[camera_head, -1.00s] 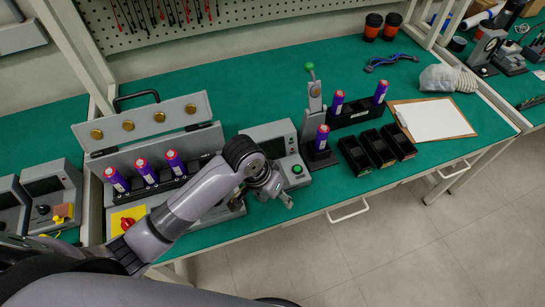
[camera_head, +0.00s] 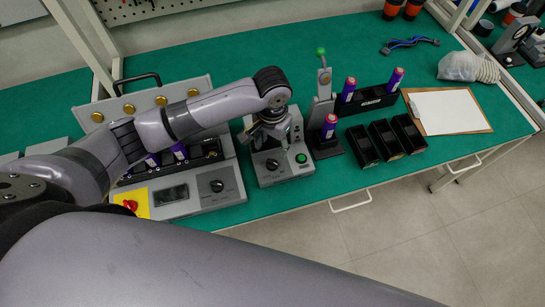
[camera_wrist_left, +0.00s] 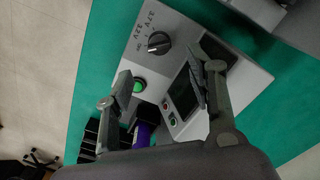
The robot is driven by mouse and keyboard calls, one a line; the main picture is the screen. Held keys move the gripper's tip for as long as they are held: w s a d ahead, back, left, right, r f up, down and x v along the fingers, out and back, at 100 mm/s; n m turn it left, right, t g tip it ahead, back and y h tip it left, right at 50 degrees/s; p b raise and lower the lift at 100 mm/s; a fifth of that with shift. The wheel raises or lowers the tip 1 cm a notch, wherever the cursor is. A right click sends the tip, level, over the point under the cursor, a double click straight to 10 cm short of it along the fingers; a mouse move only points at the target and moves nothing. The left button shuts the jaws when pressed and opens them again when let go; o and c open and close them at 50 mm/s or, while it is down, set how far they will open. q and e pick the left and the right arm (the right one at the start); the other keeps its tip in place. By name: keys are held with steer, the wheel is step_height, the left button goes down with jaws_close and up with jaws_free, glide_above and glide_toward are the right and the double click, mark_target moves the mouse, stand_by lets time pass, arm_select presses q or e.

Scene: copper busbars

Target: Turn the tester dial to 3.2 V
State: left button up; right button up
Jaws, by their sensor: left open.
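The tester (camera_head: 284,178) is a grey box with a black dial (camera_head: 272,164) and a green button (camera_head: 301,158). In the left wrist view the dial (camera_wrist_left: 159,42) sits on a light panel beside printed voltage labels. I cannot tell which label it points to. The green button (camera_wrist_left: 139,85) and a dark screen (camera_wrist_left: 183,92) also show there. My left gripper (camera_head: 268,135) is above the tester, fingers down. In the left wrist view my left gripper (camera_wrist_left: 158,78) is open and empty, its fingers spread over the panel, apart from the dial. My right gripper is not in view.
Left of the tester stands a larger grey unit with its own black dial (camera_head: 216,186) and red knob (camera_head: 130,205). On the right are a lever press (camera_head: 323,90), purple cells, black bins (camera_head: 385,140) and a clipboard (camera_head: 447,112). The table's front edge is close.

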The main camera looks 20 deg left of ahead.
mark_target(272, 161)
arm_select(q)
step_height(272, 161, down, 9)
steer(key=shift+r+p, duration=0.1)
steer(key=shift+p, duration=0.2)
steer(key=shift+c, duration=0.5)
steer(key=c, duration=1.1)
